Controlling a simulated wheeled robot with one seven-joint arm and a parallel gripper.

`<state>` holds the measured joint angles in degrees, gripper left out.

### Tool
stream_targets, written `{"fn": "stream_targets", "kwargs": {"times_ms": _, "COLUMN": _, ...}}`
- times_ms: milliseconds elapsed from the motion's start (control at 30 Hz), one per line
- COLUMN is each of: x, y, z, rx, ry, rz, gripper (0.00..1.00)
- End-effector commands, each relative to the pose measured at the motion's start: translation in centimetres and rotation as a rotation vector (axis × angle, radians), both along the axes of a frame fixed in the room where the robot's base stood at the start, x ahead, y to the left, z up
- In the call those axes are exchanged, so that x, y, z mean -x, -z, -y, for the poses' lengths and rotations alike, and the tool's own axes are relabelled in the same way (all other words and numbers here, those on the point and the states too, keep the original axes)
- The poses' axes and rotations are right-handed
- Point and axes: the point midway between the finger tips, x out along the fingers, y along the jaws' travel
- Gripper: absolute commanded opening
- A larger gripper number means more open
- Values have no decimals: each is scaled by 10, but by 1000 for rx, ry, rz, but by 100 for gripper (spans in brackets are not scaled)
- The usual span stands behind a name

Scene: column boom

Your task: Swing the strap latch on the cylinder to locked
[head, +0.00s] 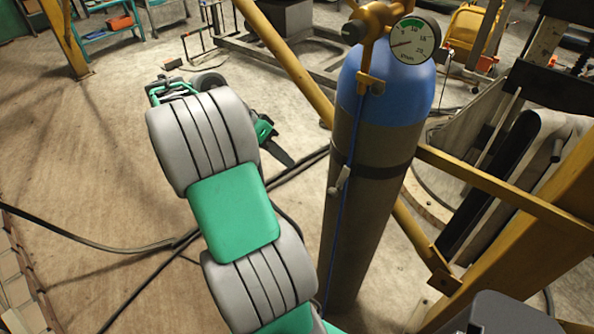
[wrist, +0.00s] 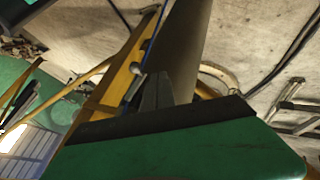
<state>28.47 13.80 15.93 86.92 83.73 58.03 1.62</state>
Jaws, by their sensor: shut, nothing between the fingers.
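The cylinder (head: 362,215) stands upright, grey with a blue top, and fills the upper middle of the wrist view (wrist: 184,45). A dark strap (head: 385,171) goes around its body. The small pale strap latch (head: 340,181) hangs at the strap's left side, tilted. In the wrist view, a thin lever with a round grey knob (wrist: 135,69), apparently this latch, shows just left of my fingertips. My gripper (head: 288,160) is left of the cylinder in the head view, partly behind my arm. Its dark fingers (wrist: 157,80) are together and empty. I cannot tell whether they touch anything.
A pressure gauge (head: 413,40) and brass valve (head: 375,20) top the cylinder. Yellow beams (head: 500,190) pass right of and behind it. Black cables (head: 150,248) lie on the floor at left. Open floor (head: 80,160) lies left of my arm.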

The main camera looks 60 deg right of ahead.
Motion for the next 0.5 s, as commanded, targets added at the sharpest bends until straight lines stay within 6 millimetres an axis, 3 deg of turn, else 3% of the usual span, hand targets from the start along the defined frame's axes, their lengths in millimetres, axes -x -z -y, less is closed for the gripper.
{"fn": "stream_targets", "kwargs": {"times_ms": 33, "x": 7, "y": 17, "z": 3, "rx": 1, "ry": 4, "rz": 1, "gripper": 0}}
{"fn": "stream_targets", "kwargs": {"times_ms": 367, "x": 45, "y": 67, "z": 25, "rx": 0, "ry": 1, "rz": -2, "gripper": 0}}
{"fn": "stream_targets", "kwargs": {"times_ms": 500, "x": 68, "y": 60, "z": 20, "rx": 1, "ry": -1, "rz": 1, "gripper": 0}}
